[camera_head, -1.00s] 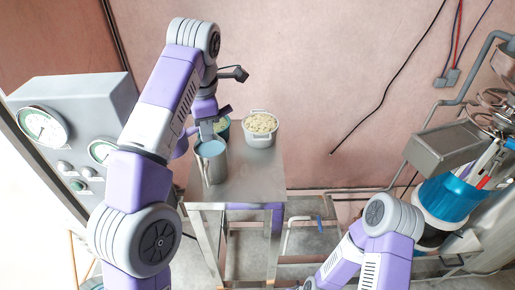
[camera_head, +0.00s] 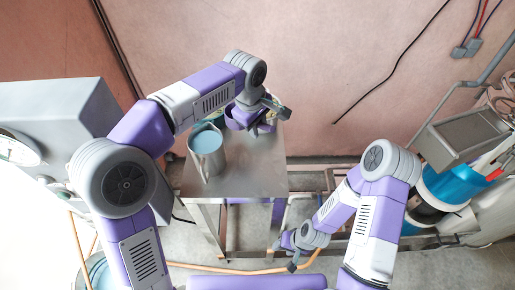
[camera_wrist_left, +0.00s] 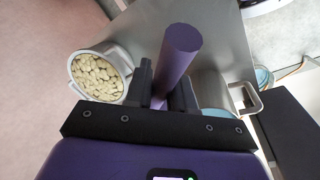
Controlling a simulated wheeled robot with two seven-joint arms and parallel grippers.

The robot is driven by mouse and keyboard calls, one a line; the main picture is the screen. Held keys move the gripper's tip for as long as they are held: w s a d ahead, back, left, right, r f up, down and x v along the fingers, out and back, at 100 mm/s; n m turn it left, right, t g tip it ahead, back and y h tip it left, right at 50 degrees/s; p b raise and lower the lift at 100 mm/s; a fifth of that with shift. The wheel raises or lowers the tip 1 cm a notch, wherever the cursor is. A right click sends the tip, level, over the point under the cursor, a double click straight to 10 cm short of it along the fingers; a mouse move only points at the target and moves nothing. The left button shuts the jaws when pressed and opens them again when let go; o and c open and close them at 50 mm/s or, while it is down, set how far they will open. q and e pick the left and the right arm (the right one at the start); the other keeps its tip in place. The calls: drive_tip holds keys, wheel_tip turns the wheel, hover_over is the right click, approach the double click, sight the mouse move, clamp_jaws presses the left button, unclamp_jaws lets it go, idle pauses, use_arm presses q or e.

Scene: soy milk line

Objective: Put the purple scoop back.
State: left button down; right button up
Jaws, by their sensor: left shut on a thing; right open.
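The purple scoop's handle (camera_wrist_left: 178,55) stands up between the two fingers of my left gripper (camera_wrist_left: 165,95) in the left wrist view. My left gripper (camera_head: 268,116) is shut on it, above the back right of the steel table in the head view. The scoop's lower end is hidden in the wrist view. A white pot of pale beans (camera_wrist_left: 98,78) is left of the gripper in the wrist view; my arm largely covers that area in the head view. My right gripper (camera_head: 287,254) is open and low, in front of the table.
A steel jug with blue inside (camera_head: 207,150) stands on the steel table (camera_head: 245,175), left of my left gripper. The table's front is clear. A grey gauge panel (camera_head: 60,115) is at left. A steel tray (camera_head: 468,138) and a blue container (camera_head: 452,185) are at right.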

use_arm(q)
drive_tip(key=s+d+f+m, duration=0.1)
drive_tip(key=f, duration=0.3)
drive_tip(key=s+d+f+m, duration=0.1)
drive_tip(key=f, duration=0.3)
drive_tip(key=s+d+f+m, duration=0.1)
drive_tip(key=f, duration=0.4)
drive_tip(key=shift+s+d+m+g, duration=0.25)
drive_tip(key=shift+s+m+g, duration=0.05)
drive_tip(key=shift+m, duration=0.1)
drive_tip(key=shift+f, duration=0.15)
drive_tip(key=c, duration=1)
unclamp_jaws()
drive_tip(key=shift+o, duration=0.2)
